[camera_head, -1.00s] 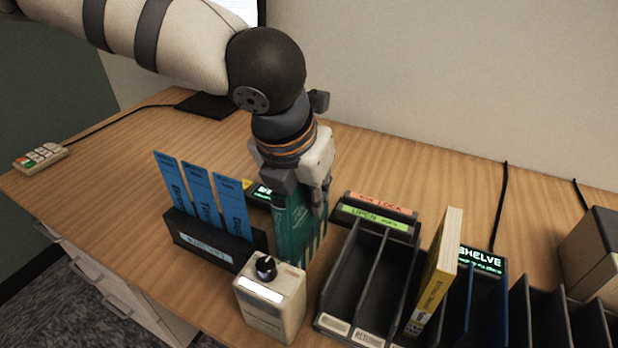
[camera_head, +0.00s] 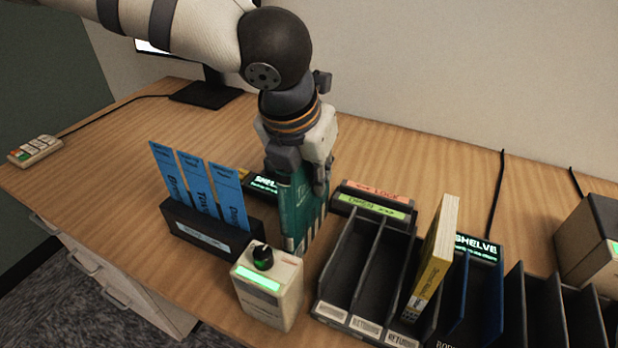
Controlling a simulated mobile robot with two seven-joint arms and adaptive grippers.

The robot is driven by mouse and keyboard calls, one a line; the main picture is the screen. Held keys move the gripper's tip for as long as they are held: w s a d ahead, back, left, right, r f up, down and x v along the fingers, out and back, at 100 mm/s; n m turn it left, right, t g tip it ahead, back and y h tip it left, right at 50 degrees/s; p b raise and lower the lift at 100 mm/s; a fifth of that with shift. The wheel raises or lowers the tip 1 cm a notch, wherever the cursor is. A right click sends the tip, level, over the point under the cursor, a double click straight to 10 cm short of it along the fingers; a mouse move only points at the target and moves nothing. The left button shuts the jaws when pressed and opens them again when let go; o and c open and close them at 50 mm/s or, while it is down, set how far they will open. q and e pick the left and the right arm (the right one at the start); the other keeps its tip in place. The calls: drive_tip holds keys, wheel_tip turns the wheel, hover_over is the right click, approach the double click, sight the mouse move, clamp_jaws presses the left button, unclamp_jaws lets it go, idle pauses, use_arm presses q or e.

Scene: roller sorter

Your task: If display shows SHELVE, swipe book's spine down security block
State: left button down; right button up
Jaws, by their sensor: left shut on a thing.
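My left gripper (camera_head: 303,178) is shut on a green book (camera_head: 297,213) and holds it upright, between the box with blue cards and the dark sorter. A display (camera_head: 264,183) is partly hidden behind the book and gripper; only the start of its green text shows. Another display (camera_head: 478,248) at the right reads SHELVE. A dark block (camera_head: 374,204) with an orange label and a green label lies right of the book; I cannot tell for sure whether it is the security block. My right gripper is not in view.
A dark holder (camera_head: 208,233) with blue cards stands left. A beige box (camera_head: 268,285) with a black knob and lit green strip stands in front. The dark sorter (camera_head: 372,266) holds a yellow book (camera_head: 434,257). A keypad (camera_head: 35,150) lies far left.

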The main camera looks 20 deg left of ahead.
use_arm(q)
wheel_tip(320, 180, up, 11)
drive_tip(key=shift+r, duration=0.2)
idle(0.4)
idle(0.8)
